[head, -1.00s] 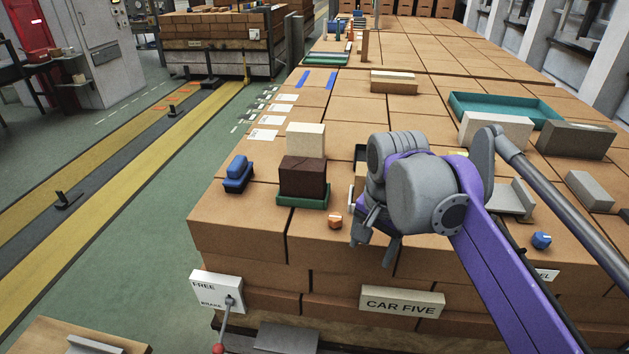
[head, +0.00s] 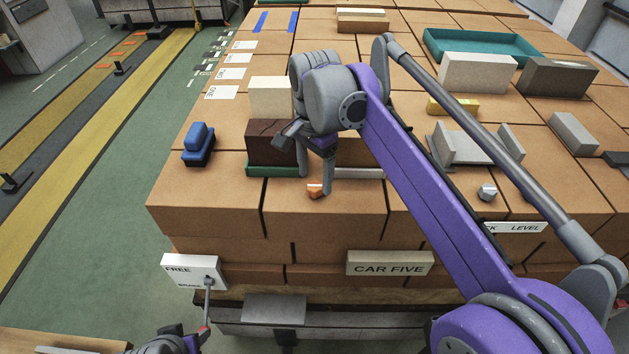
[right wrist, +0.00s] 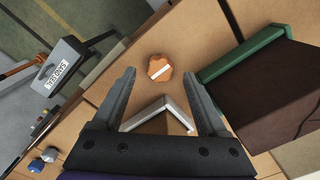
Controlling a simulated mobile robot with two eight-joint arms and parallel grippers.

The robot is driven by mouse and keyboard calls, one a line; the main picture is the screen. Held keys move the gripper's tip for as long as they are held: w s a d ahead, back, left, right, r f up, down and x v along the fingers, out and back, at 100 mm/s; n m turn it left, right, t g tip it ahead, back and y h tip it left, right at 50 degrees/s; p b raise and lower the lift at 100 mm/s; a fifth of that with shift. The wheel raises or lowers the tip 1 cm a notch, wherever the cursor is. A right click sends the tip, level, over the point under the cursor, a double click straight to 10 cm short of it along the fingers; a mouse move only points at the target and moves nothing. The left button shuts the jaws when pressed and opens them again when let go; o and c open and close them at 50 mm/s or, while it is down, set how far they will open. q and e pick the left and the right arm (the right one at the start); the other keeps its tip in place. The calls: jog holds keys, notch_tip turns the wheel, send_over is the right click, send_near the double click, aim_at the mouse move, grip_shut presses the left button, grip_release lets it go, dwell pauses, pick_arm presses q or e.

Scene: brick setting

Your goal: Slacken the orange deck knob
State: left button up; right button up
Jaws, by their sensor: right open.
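The orange deck knob (head: 315,190) sits near the front edge of the cardboard-brown deck, right of the dark brown block. In the right wrist view the knob (right wrist: 159,67) shows a white line across its top. My right gripper (head: 315,180) is open, pointing down over the knob. In the right wrist view its fingertips (right wrist: 159,74) stand either side of the knob, with gaps on both sides. Whether they reach down to its height I cannot tell. My left gripper (head: 188,343) is partly in view at the bottom, near the brake lever's red ball (head: 204,330); its jaws are unclear.
A dark brown block (head: 268,142) on a green tray (head: 262,170) stands close left of the right gripper. A pale angled piece (right wrist: 150,108) lies below the knob in the wrist view. A grey knob (head: 487,192) and a CAR FIVE plate (head: 390,263) are to the right.

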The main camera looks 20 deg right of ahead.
jog(key=shift+f, duration=1)
grip_shut()
